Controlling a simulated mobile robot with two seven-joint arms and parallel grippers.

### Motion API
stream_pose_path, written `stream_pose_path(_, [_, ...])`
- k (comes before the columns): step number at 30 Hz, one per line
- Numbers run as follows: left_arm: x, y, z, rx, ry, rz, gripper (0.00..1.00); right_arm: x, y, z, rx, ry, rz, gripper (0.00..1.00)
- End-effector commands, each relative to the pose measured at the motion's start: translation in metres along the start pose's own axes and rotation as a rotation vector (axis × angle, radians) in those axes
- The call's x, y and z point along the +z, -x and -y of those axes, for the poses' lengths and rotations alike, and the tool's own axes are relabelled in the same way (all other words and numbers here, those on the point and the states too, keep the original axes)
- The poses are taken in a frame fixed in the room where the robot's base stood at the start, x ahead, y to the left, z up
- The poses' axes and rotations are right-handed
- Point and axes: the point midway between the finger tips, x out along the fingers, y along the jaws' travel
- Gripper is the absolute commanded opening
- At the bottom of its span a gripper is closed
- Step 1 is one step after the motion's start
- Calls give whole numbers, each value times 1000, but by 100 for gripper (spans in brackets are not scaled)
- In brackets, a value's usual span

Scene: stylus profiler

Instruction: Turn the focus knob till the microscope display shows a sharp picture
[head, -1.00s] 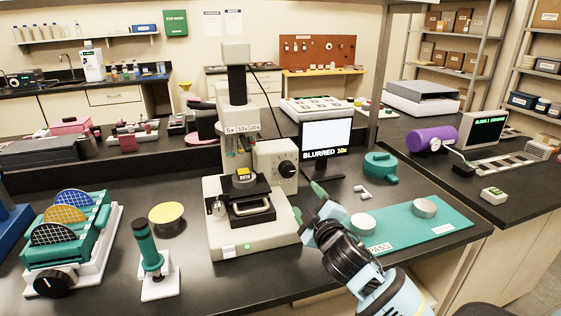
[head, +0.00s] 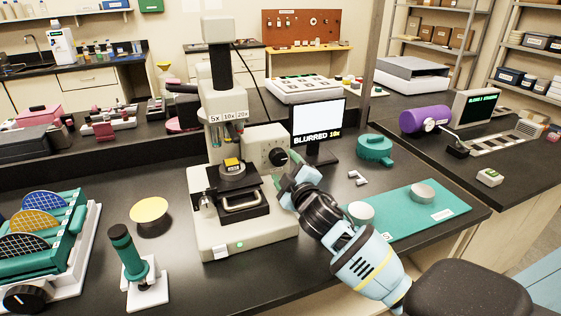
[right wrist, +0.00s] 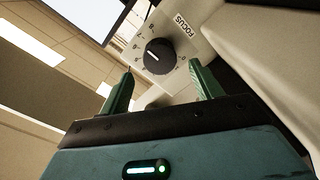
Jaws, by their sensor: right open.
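The black focus knob (head: 278,157) is on the right side of the beige microscope (head: 218,120). In the right wrist view the knob (right wrist: 159,56) shows a white pointer line, with a dial of numbers and a FOCUS label around it. My right gripper (head: 293,170) is just in front of the knob, close to it. Its green fingers (right wrist: 162,84) are spread open with the knob beyond and between them, and nothing is held. The microscope display (head: 318,122) has a blank pale screen and reads BLURRED 10x. My left gripper is not in view.
A teal mat (head: 410,211) with round metal pieces lies right of my right arm. A green upright tool on a white base (head: 146,285) and a yellow disc (head: 149,210) stand left of the microscope. A wafer rack (head: 75,230) is at the far left.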

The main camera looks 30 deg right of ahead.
Motion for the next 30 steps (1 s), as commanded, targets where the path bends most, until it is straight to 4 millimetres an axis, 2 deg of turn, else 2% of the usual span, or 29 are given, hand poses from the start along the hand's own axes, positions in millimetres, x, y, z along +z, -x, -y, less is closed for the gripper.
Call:
stream_pose_path(3, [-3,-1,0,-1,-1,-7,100,0,-17,0,0,0,1,65])
stream_pose_path(9, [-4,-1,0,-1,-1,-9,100,0,-35,0,-1,0,1,65])
stream_pose_path(21, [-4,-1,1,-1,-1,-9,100,0,-41,1,-1,0,0,65])
stream_pose_path(30, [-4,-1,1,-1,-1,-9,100,0,-41,1,-1,0,0,27])
